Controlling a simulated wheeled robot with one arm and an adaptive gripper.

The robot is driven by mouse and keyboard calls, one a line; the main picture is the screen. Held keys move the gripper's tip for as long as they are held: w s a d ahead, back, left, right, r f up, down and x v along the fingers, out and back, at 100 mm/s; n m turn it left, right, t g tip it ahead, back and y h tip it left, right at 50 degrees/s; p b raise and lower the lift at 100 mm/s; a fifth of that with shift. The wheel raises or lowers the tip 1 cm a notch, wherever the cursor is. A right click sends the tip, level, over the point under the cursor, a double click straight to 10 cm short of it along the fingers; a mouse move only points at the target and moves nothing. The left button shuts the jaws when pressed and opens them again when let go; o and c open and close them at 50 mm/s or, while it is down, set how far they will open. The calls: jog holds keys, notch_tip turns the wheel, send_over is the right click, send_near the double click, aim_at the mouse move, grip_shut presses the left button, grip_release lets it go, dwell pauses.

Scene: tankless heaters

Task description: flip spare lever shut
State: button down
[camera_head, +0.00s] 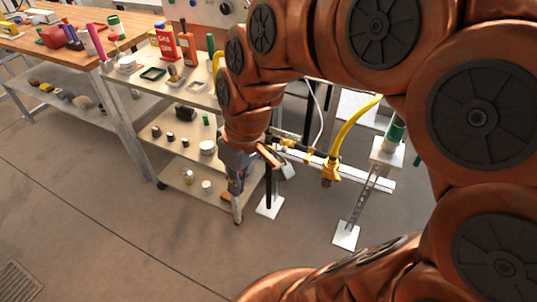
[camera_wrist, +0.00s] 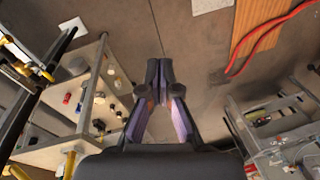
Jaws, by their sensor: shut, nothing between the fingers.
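My gripper (camera_head: 234,195) points down beside the front corner of the cart in the head view. In the wrist view my gripper (camera_wrist: 160,68) has its fingers together, with nothing between them. A dark pipe run with yellow valve fittings (camera_head: 292,146) stands to the right of my gripper in the head view. The dark pipe (camera_wrist: 52,52) with yellow parts shows at the left edge of the wrist view, apart from the fingertips. I cannot tell which small part is the spare lever, nor its position.
A cart (camera_head: 180,95) with bottles and small items on its shelves stands close on the left. A yellow hose (camera_head: 352,122) hangs right of the pipe run. In the wrist view, a red hose (camera_wrist: 262,42) crosses a wooden board. Bare floor (camera_head: 110,235) lies in front.

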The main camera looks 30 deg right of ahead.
jog(key=w+d+f+n+t+y+b, duration=0.1)
jog(key=w+d+f+t+b, duration=0.1)
jog(key=w+d+f+b, duration=0.25)
jog(key=w+d+f+n+t+b, duration=0.1)
jog(key=w+d+f+b, duration=0.15)
jog(key=w+b, duration=0.45)
jog(key=w+d+f+n+t+y+b, duration=0.1)
jog(key=w+d+f+t+b, duration=0.15)
jog(key=w+f+b, duration=0.4)
jog(key=w+d+f+t+b, duration=0.1)
jog(key=w+d+f+b, duration=0.1)
jog(key=d, duration=0.5)
jog(key=w+d+f+t+h+b, duration=0.1)
jog(key=w+d+f+b, duration=0.2)
jog(key=d, duration=0.4)
jog(key=w+d+f+t+b, duration=0.1)
jog(key=w+d+f+b, duration=0.2)
jog(key=d, duration=0.5)
jog(key=shift+w+f+n, duration=0.3)
jog(key=shift+f, duration=0.55)
jog(key=shift+d, duration=0.1)
jog(key=s+d+f+b+x, duration=0.1)
jog(key=b+x, duration=0.3)
jog(key=x, duration=0.8)
jog(key=shift+d+f+b, duration=0.3)
jog(key=shift+d+f, duration=0.1)
jog(key=shift+f, duration=0.4)
